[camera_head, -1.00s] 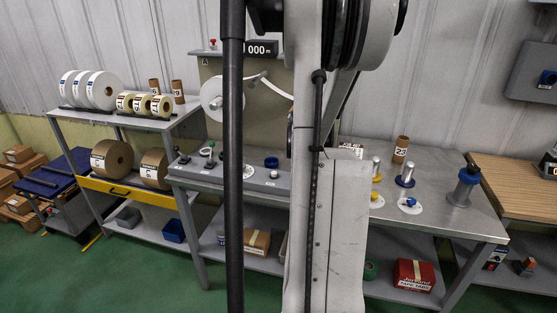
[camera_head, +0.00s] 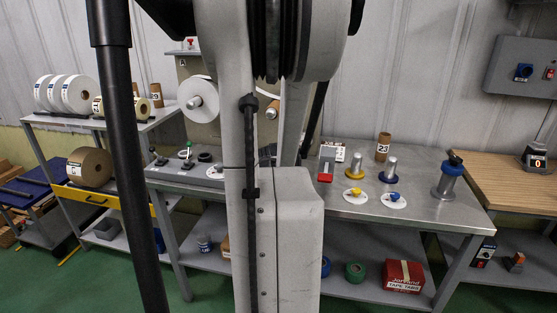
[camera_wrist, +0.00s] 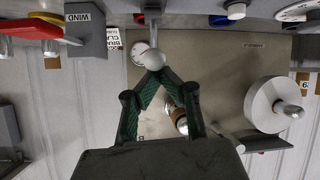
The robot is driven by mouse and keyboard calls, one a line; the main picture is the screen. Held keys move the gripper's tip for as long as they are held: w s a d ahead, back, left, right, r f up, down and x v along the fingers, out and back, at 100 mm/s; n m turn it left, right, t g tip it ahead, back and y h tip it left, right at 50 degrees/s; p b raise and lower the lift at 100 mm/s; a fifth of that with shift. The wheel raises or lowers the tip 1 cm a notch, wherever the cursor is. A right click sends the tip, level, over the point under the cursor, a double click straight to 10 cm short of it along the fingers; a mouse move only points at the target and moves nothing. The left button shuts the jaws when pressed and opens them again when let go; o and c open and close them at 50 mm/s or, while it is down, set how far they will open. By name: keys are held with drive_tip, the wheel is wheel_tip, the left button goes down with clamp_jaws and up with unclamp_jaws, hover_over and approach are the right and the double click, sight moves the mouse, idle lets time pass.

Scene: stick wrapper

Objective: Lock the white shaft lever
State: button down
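In the wrist view, a white ball knob (camera_wrist: 152,58) sits on the end of a thin pale rod near the upper middle. I take this to be the white shaft lever. My gripper (camera_wrist: 161,75) has dark green fingers that converge to a point, with the tips together. The tips are right at the near edge of the knob and overlap it in the picture; I cannot tell whether they touch it. The knob does not appear held between them. In the head view, my arm hides the lever and gripper.
A white roll (camera_head: 196,96) hangs on the upright panel; it also shows in the wrist view (camera_wrist: 267,105). A grey box marked WIND (camera_wrist: 86,32) is left of the knob in the wrist view. The right bench top holds a cardboard core (camera_head: 383,146) and a blue-capped post (camera_head: 449,176).

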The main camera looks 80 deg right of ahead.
drive_tip(key=shift+s+a+f, duration=0.1)
drive_tip(key=shift+a, duration=0.15)
drive_tip(key=p+v, duration=0.3)
drive_tip(key=v, duration=0.6)
drive_tip(key=shift+a, duration=0.45)
drive_tip(key=shift+f, duration=0.1)
